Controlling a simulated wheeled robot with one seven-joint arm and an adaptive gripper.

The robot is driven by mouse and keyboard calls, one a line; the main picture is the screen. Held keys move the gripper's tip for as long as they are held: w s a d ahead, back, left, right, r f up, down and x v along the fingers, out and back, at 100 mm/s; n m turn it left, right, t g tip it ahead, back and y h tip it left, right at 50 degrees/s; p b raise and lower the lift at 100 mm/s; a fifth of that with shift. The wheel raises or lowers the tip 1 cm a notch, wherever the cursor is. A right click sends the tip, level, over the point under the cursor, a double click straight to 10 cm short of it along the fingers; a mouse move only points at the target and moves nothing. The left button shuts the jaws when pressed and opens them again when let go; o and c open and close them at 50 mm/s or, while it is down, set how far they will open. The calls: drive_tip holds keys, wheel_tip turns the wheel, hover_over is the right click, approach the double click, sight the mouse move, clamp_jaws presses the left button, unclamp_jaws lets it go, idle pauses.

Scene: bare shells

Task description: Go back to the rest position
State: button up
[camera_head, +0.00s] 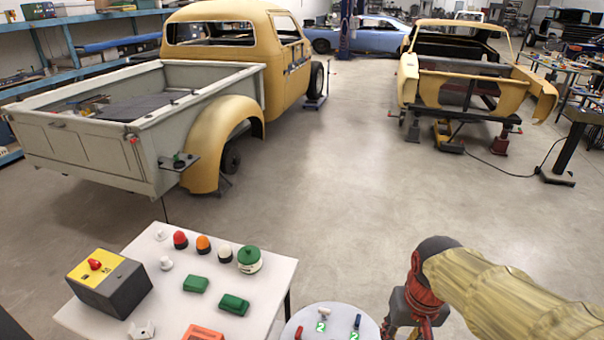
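My arm enters at the lower right in a yellowish sleeve and bends down at a dark joint with red parts below it. The end of the arm, with my gripper (416,322), is at the bottom edge, just right of a round white table (340,318). It is small and partly cut off by the frame, so its fingers and anything between them cannot be made out.
A white table (262,305) at lower left holds a black-and-yellow box (112,285) with a red button, green blocks (233,304), several coloured domes and a green-topped round part (249,259). Small parts lie on the round table. Car shells stand beyond; the middle floor is clear.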

drive_tip(key=s+a+r+t+b, duration=0.1)
drive_tip(key=s+r+t+b, duration=0.2)
drive_tip(key=s+b, duration=0.3)
drive_tip(key=shift+s+a+n+t, duration=0.25)
drive_tip(key=shift+n+t, duration=0.15)
drive_tip(key=shift+t, duration=0.4)
